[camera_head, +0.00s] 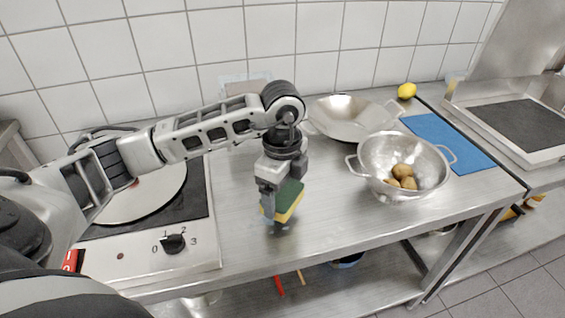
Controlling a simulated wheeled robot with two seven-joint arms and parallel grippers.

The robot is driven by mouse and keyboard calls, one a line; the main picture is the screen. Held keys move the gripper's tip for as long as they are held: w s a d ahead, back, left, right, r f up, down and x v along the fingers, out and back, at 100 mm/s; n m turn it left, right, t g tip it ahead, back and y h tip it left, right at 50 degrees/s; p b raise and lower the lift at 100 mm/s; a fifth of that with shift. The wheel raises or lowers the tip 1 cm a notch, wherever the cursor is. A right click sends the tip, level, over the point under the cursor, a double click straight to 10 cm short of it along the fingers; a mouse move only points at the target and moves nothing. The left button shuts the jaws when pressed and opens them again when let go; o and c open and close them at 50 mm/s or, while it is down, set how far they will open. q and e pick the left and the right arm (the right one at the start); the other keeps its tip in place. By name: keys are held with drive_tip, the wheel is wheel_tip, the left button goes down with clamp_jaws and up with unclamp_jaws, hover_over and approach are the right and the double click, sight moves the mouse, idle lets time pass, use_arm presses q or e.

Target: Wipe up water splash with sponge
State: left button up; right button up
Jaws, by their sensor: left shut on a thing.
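My left gripper (280,205) points down over the middle of the steel counter and is shut on the sponge (287,201). The sponge has a dark green side and a yellow side and is held upright on edge. Its lower end is close to the counter top; I cannot tell whether it touches. A small dark, shiny patch shows on the counter just below the sponge, and I cannot tell whether it is the water splash or a reflection. My right gripper is not in view.
A colander (372,156) with several potatoes (401,172) stands right of the sponge. Behind are a wide metal pan (345,112) and a lemon (407,90). A blue mat (455,140) lies at right. A hotplate unit (150,247) with a knob (173,243) stands at left. The counter's front strip is clear.

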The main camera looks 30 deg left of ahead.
use_arm(q)
wheel_tip(320, 180, up, 4)
drive_tip(key=p, duration=0.2)
drive_tip(key=shift+p, duration=0.4)
drive_tip(key=shift+r, duration=0.25)
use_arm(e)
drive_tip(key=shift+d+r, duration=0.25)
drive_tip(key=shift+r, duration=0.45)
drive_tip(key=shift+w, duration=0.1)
